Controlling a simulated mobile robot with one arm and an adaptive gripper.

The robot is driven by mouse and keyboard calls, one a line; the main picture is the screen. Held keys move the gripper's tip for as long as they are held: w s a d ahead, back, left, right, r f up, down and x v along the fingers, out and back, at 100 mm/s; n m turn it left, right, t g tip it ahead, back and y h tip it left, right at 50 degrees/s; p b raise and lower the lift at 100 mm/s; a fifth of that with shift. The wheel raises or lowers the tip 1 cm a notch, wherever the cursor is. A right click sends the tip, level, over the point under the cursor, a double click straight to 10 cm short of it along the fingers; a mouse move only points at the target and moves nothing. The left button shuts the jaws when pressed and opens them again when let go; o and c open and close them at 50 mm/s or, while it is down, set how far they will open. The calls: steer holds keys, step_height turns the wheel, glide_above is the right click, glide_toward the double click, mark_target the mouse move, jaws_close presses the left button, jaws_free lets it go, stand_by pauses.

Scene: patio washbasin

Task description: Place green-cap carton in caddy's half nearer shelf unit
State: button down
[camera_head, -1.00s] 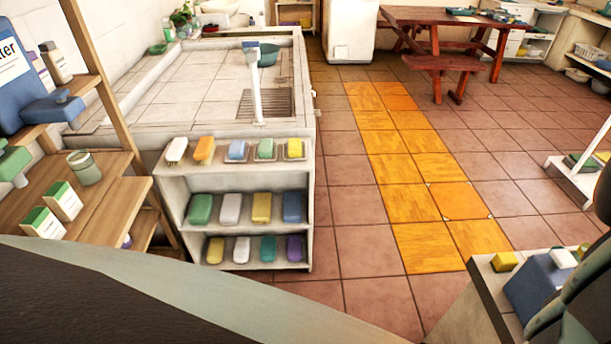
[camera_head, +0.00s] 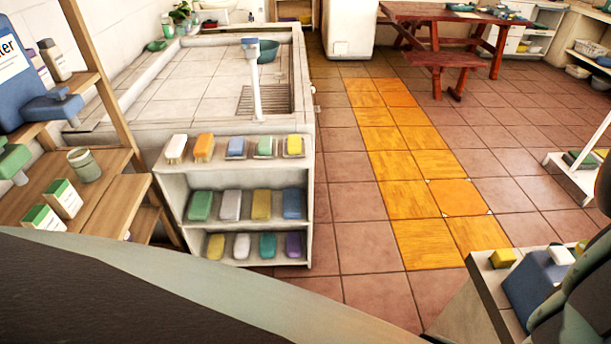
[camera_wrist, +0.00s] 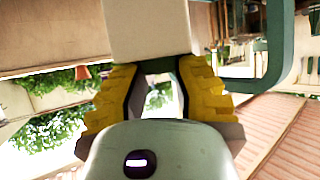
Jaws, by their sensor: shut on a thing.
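My gripper (camera_wrist: 155,85) shows in the wrist view with its yellow-padded fingers around a dark green part of a pale, box-like carton (camera_wrist: 145,28). This looks like the green-cap carton; most of it is cut off by the top edge. The head view does not show my gripper's fingers. The wooden shelf unit (camera_head: 125,200) stands at the left in the head view, with two white cartons with green tops (camera_head: 64,200) on it. I cannot make out the caddy for sure.
A low white shelf (camera_head: 172,195) with rows of coloured blocks stands in front of the tiled basin (camera_head: 190,85). A stand with a blue container (camera_head: 525,285) is at lower right. The tiled floor (camera_head: 350,225) between is clear. A dark green curved bar (camera_wrist: 283,60) passes near my gripper.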

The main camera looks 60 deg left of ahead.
steer(key=c, duration=0.8)
jaws_free()
steer(key=shift+r, duration=0.2)
steer(key=shift+w+a, duration=0.1)
steer(key=shift+a, duration=0.15)
steer(key=shift+a+r, duration=0.1)
steer(key=shift+a, duration=0.25)
steer(key=b+v, duration=0.4)
steer(key=v, duration=0.7)
steer(key=shift+d, duration=0.1)
